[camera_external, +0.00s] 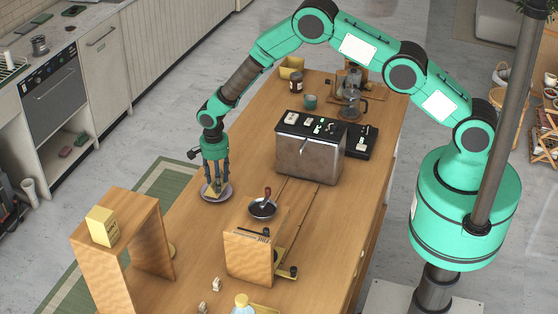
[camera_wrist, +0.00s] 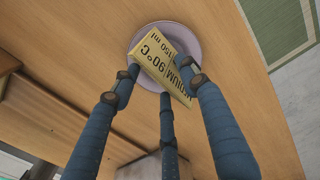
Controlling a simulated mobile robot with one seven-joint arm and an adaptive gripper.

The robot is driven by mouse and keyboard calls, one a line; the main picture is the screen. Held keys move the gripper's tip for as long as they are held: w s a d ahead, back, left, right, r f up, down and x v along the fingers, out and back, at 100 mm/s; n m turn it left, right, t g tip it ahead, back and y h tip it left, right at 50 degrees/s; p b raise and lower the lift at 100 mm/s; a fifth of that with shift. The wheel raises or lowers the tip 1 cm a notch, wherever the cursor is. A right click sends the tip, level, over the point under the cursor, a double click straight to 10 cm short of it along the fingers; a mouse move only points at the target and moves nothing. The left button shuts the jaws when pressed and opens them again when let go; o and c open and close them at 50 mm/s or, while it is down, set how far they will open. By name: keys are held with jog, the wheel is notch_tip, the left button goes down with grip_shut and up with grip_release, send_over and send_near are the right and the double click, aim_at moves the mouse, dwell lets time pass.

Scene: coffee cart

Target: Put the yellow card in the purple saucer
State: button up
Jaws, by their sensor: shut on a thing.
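The yellow card (camera_wrist: 163,62) shows in the wrist view with black print, including "90°C" and "150 ml". My gripper (camera_wrist: 166,85) is shut on it, with its fingers around the card's edges. The card is tilted and lies over the purple saucer (camera_wrist: 192,36), a pale purple round dish. In the external view my gripper (camera_external: 215,186) points down at the saucer (camera_external: 228,193) near the table's left edge. The card (camera_external: 212,190) is partly hidden there by the fingers. I cannot tell whether the card touches the saucer.
A dark bowl with a red-handled tool (camera_external: 262,208) stands right of the saucer. A wooden stand (camera_external: 249,257) and a wooden arch (camera_external: 120,225) with a yellow box (camera_external: 102,226) on top are in front. A metal coffee machine (camera_external: 308,157) stands behind right.

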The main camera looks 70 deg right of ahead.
jog(key=shift+f+b, duration=0.4)
jog(key=shift+b, duration=0.05)
jog(key=o, duration=0.9)
jog(key=shift+r, duration=0.2)
jog(key=shift+r+p, duration=0.4)
jog(key=shift+p, duration=0.15)
notch_tip(320, 180, up, 12)
jog(key=b, duration=0.2)
jog(key=shift+f, duration=0.15)
